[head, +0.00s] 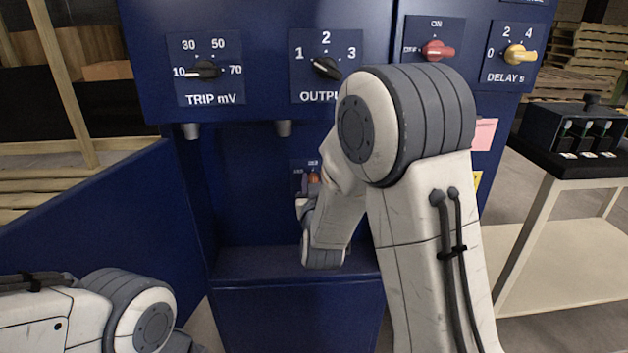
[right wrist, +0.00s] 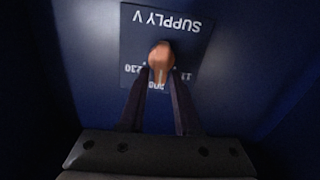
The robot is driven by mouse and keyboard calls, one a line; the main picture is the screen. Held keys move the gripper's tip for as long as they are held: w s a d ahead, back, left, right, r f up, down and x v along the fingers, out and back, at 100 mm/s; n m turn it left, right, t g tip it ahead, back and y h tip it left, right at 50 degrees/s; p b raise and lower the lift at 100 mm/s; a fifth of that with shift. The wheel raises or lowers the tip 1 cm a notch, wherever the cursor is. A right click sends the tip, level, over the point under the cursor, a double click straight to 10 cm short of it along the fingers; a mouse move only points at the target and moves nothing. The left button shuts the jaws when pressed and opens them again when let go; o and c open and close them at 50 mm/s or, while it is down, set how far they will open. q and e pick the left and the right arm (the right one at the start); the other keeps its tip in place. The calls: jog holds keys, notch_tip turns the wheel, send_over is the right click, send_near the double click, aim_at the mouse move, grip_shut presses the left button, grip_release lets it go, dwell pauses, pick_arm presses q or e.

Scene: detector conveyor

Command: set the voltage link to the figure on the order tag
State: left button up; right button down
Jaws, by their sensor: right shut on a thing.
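The voltage link is an orange-brown knob (right wrist: 160,58) on a dark plate marked SUPPLY V (right wrist: 185,32), upside down in the right wrist view. Blurred figures stand along the plate's lower edge, one looking like 230; the knob's narrow end seems to point at the middle figure. My right gripper (right wrist: 161,76) is shut on the knob, one finger on each side. In the head view the knob (head: 314,179) shows small in the cabinet's recess, partly hidden by my right arm. A pink paper (head: 484,134) is partly hidden behind that arm; no figure is readable on it.
Above the recess are the TRIP mV dial (head: 204,70), the OUTPUT dial (head: 326,67), a red switch (head: 437,51) and the yellow DELAY dial (head: 519,55). A blue side panel (head: 90,220) slopes at left. A bench with a black box (head: 570,137) stands at right.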

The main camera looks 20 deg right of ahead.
jog(key=shift+w+a+f+n+p, duration=0.2)
jog(key=shift+n+p, duration=0.4)
jog(key=shift+n, duration=1.25)
jog(key=shift+s+a+f+n+p, duration=0.15)
jog(key=shift+a+n+p, duration=0.3)
jog(key=shift+n, duration=1.45)
jog(key=shift+w+a+f+n+p, duration=0.15)
jog(key=shift+n+p, duration=0.55)
jog(key=shift+n, duration=1.15)
jog(key=c, duration=0.8)
grip_release()
jog(key=shift+d, duration=0.1)
